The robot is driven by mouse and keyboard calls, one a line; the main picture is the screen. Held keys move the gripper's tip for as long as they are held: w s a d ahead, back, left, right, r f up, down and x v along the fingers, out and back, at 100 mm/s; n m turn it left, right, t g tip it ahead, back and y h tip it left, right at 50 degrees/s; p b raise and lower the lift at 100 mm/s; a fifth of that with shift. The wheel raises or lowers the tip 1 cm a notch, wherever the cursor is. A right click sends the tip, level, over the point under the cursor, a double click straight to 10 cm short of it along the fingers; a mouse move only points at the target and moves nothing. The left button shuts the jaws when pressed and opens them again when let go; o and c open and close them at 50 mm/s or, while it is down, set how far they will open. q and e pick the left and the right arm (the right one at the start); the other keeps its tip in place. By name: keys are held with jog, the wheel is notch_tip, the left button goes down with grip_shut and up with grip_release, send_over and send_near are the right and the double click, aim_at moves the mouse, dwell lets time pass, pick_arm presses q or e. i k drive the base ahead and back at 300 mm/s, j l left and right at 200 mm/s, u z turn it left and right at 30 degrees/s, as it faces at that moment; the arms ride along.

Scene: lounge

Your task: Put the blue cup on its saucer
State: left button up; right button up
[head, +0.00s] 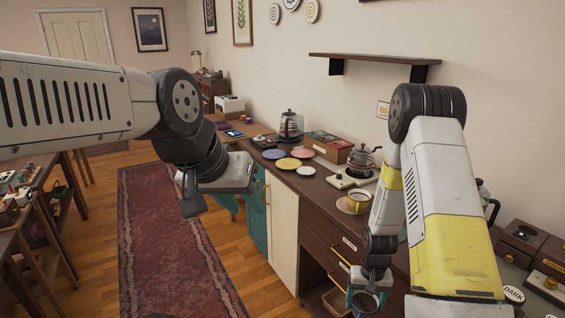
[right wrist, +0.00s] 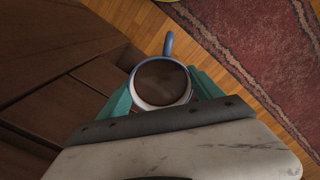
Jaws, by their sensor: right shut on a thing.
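The blue cup (head: 367,301) is at the bottom of the head view, held by my right gripper (head: 364,290) in front of the counter. In the right wrist view, the cup (right wrist: 161,82) has a blue outside, a pale inside and dark brown contents. Its handle points away from the gripper, and the teal fingers close on its sides. A blue saucer (head: 273,154) lies flat on the far part of the counter. My left gripper (head: 189,194) hangs over the floor at left, apart from everything; its finger gap is unclear.
The wooden counter (head: 321,190) carries yellow, pink and white saucers near the blue one. A yellow cup (head: 358,199) on a saucer stands nearer, beside my right arm. A kettle (head: 361,158) and a wooden box (head: 328,146) stand at the back. The red rug (head: 170,250) is clear.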

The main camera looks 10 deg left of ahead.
aim_at(272, 154)
jog(key=i+j, duration=0.2)
jog(key=j, duration=0.15)
jog(key=i+j+z, duration=0.1)
jog(key=i+j, duration=0.15)
jog(key=i+j+z, duration=0.1)
jog(key=j, duration=0.35)
jog(key=i+j, duration=0.25)
jog(key=j, duration=0.15)
jog(key=i+j+z, duration=0.1)
jog(key=j, duration=0.25)
jog(key=i+j, duration=0.3)
jog(key=i+j+z, duration=0.1)
jog(key=j, duration=0.4)
jog(key=i+j+z, duration=0.1)
jog(key=i+j, duration=0.15)
jog(key=j, duration=0.15)
